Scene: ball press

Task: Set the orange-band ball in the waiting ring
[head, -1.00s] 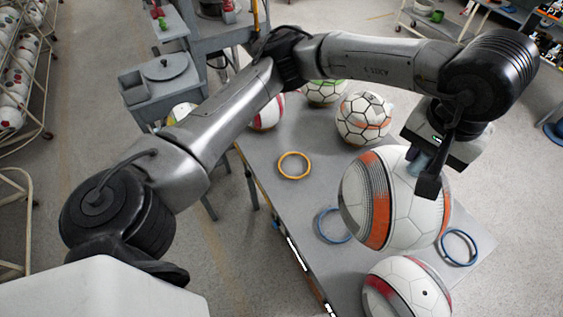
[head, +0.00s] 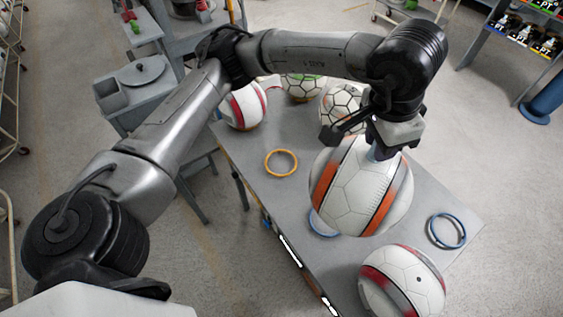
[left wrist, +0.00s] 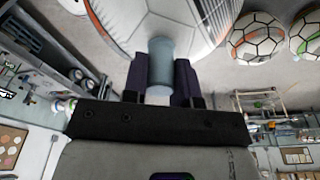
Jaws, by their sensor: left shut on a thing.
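The white ball with orange bands (head: 362,190) hangs above the table. My left gripper (head: 376,147) is shut on it by a grey-blue peg at its top; the peg (left wrist: 161,66) shows between the fingers in the left wrist view. A blue ring (head: 322,224) lies on the table, mostly hidden behind the held ball. A yellow-orange ring (head: 281,163) lies empty to the left, and a second blue ring (head: 447,231) lies empty at the right. I cannot tell from the frames which ring is the waiting one. My right gripper is not in view.
A white and red ball (head: 402,283) sits at the near end of the grey table (head: 262,199). A red-striped ball (head: 243,106), a green-marked ball (head: 302,86) and a black-lined ball (head: 343,103) stand at the far end. Bare table surrounds the yellow-orange ring.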

